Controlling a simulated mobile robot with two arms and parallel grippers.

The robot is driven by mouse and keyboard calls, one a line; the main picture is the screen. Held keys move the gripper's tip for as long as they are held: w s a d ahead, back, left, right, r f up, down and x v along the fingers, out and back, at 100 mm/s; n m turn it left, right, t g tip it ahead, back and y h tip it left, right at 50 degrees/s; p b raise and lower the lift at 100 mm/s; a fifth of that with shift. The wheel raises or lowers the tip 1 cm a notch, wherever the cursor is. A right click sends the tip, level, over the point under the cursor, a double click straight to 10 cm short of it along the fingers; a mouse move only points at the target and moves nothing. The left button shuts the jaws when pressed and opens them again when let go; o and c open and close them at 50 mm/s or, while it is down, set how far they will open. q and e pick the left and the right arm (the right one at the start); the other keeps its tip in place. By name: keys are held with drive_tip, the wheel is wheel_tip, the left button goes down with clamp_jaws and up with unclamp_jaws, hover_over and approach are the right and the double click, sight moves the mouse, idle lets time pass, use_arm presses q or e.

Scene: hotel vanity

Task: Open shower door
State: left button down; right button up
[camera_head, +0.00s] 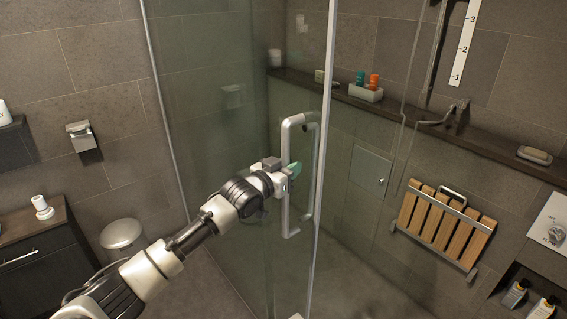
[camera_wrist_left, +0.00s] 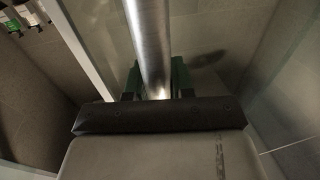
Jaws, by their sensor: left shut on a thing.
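The glass shower door (camera_head: 225,120) stands in the middle of the head view, with a light metal frame edge (camera_head: 327,100) on its right side. Its silver bar handle (camera_head: 286,150) is vertical, near that edge. My left gripper (camera_head: 290,171) is shut on the handle, about midway along its length. In the left wrist view the handle (camera_wrist_left: 148,40) runs down between my dark green fingers (camera_wrist_left: 160,80). The part between the fingertips is partly hidden. The door appears swung partly out, with open room to the right of its edge. My right gripper is not in view.
A folding wooden seat (camera_head: 440,225) is on the right wall, below a ledge (camera_head: 430,122) with bottles in a white tray (camera_head: 366,93). A toilet-like white lid (camera_head: 121,234) and a dark cabinet (camera_head: 40,255) stand at the left.

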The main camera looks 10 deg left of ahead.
use_arm(q)
drive_tip(key=shift+w+a+r, duration=0.1)
drive_tip(key=shift+a+r, duration=0.15)
drive_tip(key=c, duration=1.4)
unclamp_jaws()
drive_tip(key=shift+w+a, duration=0.1)
drive_tip(key=shift+o, duration=1.4)
drive_tip(key=shift+w+a, duration=0.15)
drive_tip(key=shift+w, duration=0.1)
drive_tip(key=shift+o, duration=0.8)
drive_tip(key=shift+w+a+f, duration=0.1)
drive_tip(key=shift+w+f, duration=0.1)
drive_tip(key=shift+w, duration=0.05)
drive_tip(key=shift+s, duration=0.3)
drive_tip(key=shift+s+a, duration=0.2)
drive_tip(key=shift+s, duration=0.15)
drive_tip(key=b+v, duration=0.2)
drive_tip(key=v, duration=0.7)
drive_tip(key=shift+a+b, duration=0.25)
drive_tip(key=shift+b, duration=0.15)
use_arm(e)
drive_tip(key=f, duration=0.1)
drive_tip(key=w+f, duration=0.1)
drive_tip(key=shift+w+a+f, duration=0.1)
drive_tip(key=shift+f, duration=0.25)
use_arm(q)
drive_tip(key=shift+s, duration=0.15)
